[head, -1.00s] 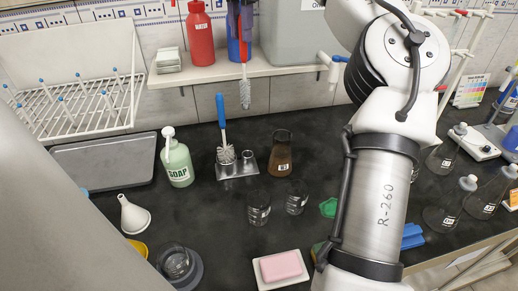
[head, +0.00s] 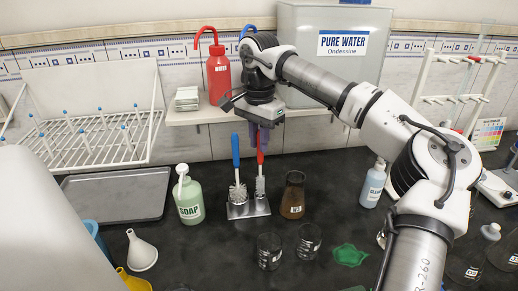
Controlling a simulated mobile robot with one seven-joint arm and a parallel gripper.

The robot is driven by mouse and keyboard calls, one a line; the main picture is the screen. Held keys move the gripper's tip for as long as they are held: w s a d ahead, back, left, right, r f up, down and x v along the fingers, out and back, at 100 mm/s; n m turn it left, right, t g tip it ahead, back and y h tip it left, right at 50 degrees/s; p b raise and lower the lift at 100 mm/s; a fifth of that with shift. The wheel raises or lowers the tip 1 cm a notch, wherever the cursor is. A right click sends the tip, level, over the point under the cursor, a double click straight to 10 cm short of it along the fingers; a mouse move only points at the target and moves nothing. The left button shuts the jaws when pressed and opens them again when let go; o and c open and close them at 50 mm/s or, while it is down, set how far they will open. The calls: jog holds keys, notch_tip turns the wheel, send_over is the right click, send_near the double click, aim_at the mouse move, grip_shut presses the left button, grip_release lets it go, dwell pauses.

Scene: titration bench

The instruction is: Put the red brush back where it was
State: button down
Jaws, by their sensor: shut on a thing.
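The red brush (head: 261,158) has a red handle and pale bristles. It is upright at the right-hand place of the small metal brush holder (head: 248,209), beside the blue brush (head: 236,165). Its bristles meet the holder in the picture; I cannot tell whether it is fully seated. My gripper (head: 264,138), with dark purple fingers, points down from above and is shut on the red handle. The fingers partly hide the handle's top. The blue brush stands upright in the holder's left place.
A green soap bottle (head: 189,200) stands left of the holder and a brown flask (head: 292,196) to its right. Two small glass beakers (head: 270,252) are in front. A shelf (head: 190,116) with a red water bottle (head: 218,76) is behind. A grey tray (head: 115,195) lies at left.

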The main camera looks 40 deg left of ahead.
jog(key=shift+f, duration=1.7)
jog(key=c, duration=1.4)
grip_release()
jog(key=shift+o, duration=0.2)
notch_tip(320, 180, up, 12)
jog(key=shift+r+b, duration=0.15)
jog(key=shift+b, duration=0.4)
